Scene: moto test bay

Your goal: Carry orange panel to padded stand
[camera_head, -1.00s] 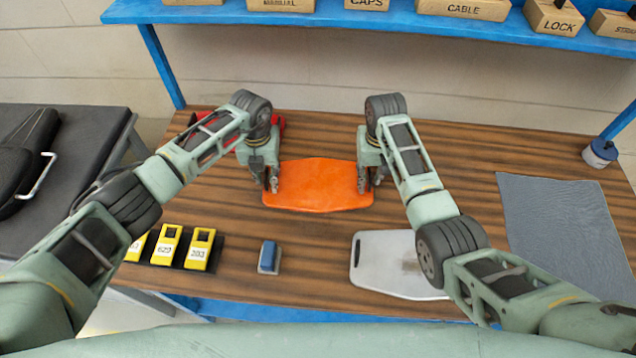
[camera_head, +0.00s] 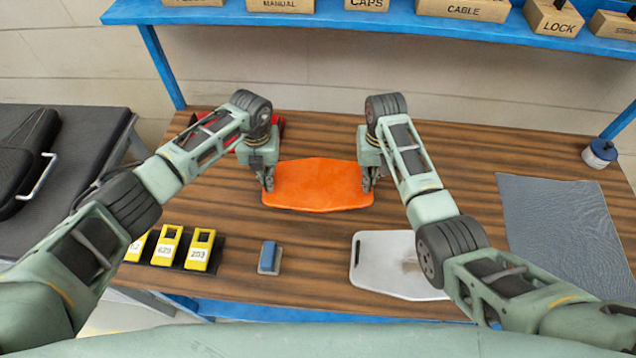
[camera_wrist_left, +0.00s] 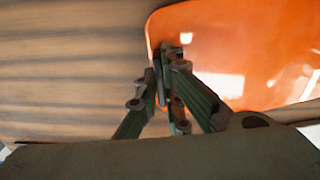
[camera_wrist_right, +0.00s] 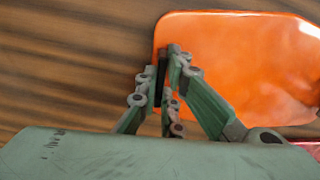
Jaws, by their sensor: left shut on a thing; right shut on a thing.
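The orange panel (camera_head: 318,186) lies level at the middle of the wooden table in the head view. My left gripper (camera_head: 268,181) is shut on its left edge, and my right gripper (camera_head: 369,181) is shut on its right edge. The panel also shows in the left wrist view (camera_wrist_left: 260,45) and the right wrist view (camera_wrist_right: 235,65), with its edge between the fingers. I cannot tell whether it touches the table. A dark, padded-looking stand (camera_head: 80,190) is at the far left, with a black case (camera_head: 28,160) on it.
The wooden table (camera_head: 450,140) holds yellow numbered tags (camera_head: 167,246), a blue block (camera_head: 268,256), a white panel (camera_head: 375,265) below the orange one, a grey mat (camera_head: 560,225) and a red thing (camera_head: 278,128) behind my left gripper. A blue shelf (camera_head: 330,18) with labelled boxes runs along the back.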

